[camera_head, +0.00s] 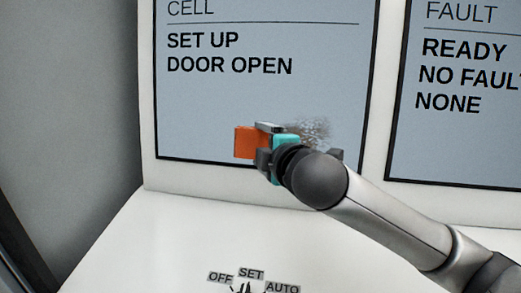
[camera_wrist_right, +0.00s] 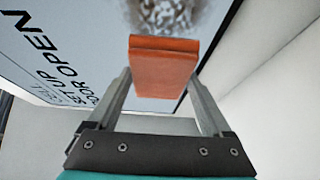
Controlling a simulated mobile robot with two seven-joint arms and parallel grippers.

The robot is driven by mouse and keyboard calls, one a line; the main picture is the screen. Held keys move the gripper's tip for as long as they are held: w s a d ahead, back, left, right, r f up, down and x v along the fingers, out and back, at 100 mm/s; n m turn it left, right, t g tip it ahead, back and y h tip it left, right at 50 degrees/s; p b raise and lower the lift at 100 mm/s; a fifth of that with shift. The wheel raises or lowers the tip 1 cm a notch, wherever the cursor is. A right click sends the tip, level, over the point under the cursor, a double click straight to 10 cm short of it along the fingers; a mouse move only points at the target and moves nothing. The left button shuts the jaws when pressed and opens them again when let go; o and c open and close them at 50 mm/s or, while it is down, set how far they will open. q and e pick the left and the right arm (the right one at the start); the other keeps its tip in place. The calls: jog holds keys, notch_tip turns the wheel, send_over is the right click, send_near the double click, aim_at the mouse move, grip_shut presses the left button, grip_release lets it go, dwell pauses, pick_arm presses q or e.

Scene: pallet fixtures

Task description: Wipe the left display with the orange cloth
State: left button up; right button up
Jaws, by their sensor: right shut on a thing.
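The left display (camera_head: 210,105) reads CELL, SET UP, DOOR OPEN on a blue-grey screen. A dark speckled smudge (camera_head: 312,128) is on its lower right part. It also shows in the right wrist view (camera_wrist_right: 168,14). My right gripper (camera_head: 257,140) is shut on the orange cloth (camera_head: 247,142), a folded block held between its two fingers in the right wrist view (camera_wrist_right: 163,67). The cloth is in front of the display's lower middle, left of the smudge in the head view. I cannot tell whether it touches the screen. My left gripper is not in view.
The right display (camera_head: 465,135) reads FAULT, READY, and stands beside the left one in the same white panel. Below is a white sloped console (camera_head: 150,240) with a selector switch (camera_head: 247,287) marked OFF, SET, AUTO. A grey wall (camera_head: 70,90) is at the left.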

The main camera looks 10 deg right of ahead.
jog(key=shift+w, duration=0.15)
dwell(0.5)
jog(key=shift+w+d+f, duration=0.2)
jog(key=shift+w+d, duration=0.15)
jog(key=shift+w, duration=0.4)
jog(key=shift+d, duration=0.1)
